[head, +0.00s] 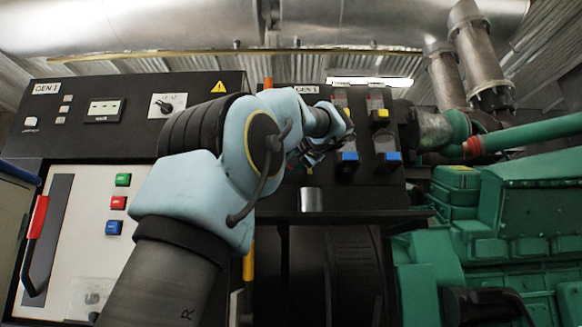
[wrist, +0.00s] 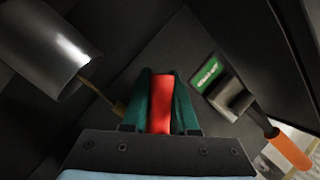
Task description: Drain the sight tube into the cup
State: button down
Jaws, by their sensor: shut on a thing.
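My gripper (wrist: 160,100) is shut on a red handle (wrist: 161,104), with a dark green finger on each side of it. In the head view the gripper (head: 303,158) is at the dark panel, mostly hidden by my own arm. A metal cup (wrist: 47,50) is at the upper left of the wrist view. It stands upright on a dark ledge in the head view (head: 311,199), below the gripper. A thin amber line (wrist: 103,94) runs between the cup's edge and the gripper; I cannot tell whether it is liquid or a spout. I cannot make out the sight tube.
An orange-handled lever (wrist: 287,150) sits beside a green label (wrist: 207,72), right of the gripper. Blue and yellow fittings (head: 386,157) are on the panel right of my arm. A green engine (head: 510,215) fills the right side. A white cabinet (head: 75,235) stands at left.

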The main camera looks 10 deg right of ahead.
jog(key=c, duration=0.7)
grip_release()
jog(key=b+v, duration=0.3)
jog(key=v, duration=0.8)
jog(key=shift+b, duration=0.3)
